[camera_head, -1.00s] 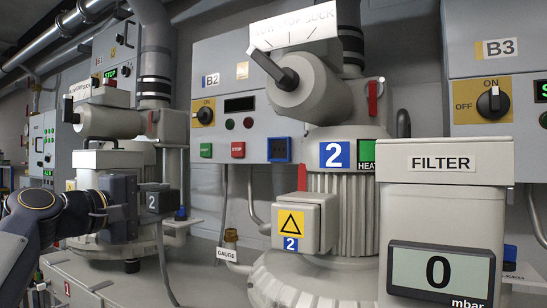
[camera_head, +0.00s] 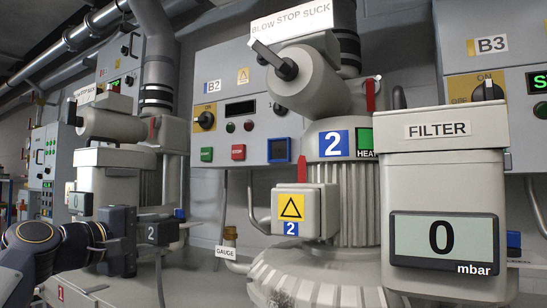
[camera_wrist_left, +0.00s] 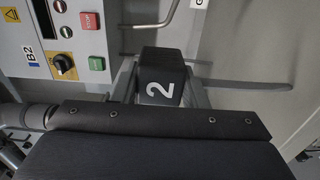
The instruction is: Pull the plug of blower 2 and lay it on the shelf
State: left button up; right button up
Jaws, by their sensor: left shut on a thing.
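My left gripper (camera_head: 141,232) is shut on a black plug (camera_head: 158,233) marked with a white 2. In the left wrist view, the plug (camera_wrist_left: 164,70) sits between the two grey fingers. A dark cable hangs below the plug in the head view. Blower 2 (camera_head: 345,205) stands at the centre, with a blue 2 label and a grey terminal box (camera_head: 300,212) bearing a yellow triangle. The plug is well to the left of this box, apart from it. A low grey ledge (camera_head: 90,287), perhaps the shelf, lies beneath the gripper. My right gripper is not in view.
A second blower (camera_head: 110,180) stands behind my left gripper. The B2 panel (camera_head: 235,130) is on the wall. The filter housing (camera_head: 443,165), reading 0 mbar, stands at the right front. A gauge pipe (camera_head: 229,250) rises between plug and blower 2.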

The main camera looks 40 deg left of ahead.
pick_arm(q)
jog(key=shift+f+b, duration=4.35)
jog(key=shift+f, duration=1.05)
jog(key=shift+f+b, duration=1.1)
jog(key=shift+f, duration=0.35)
jog(key=shift+r, duration=0.15)
jog(key=shift+r+p, duration=2.45)
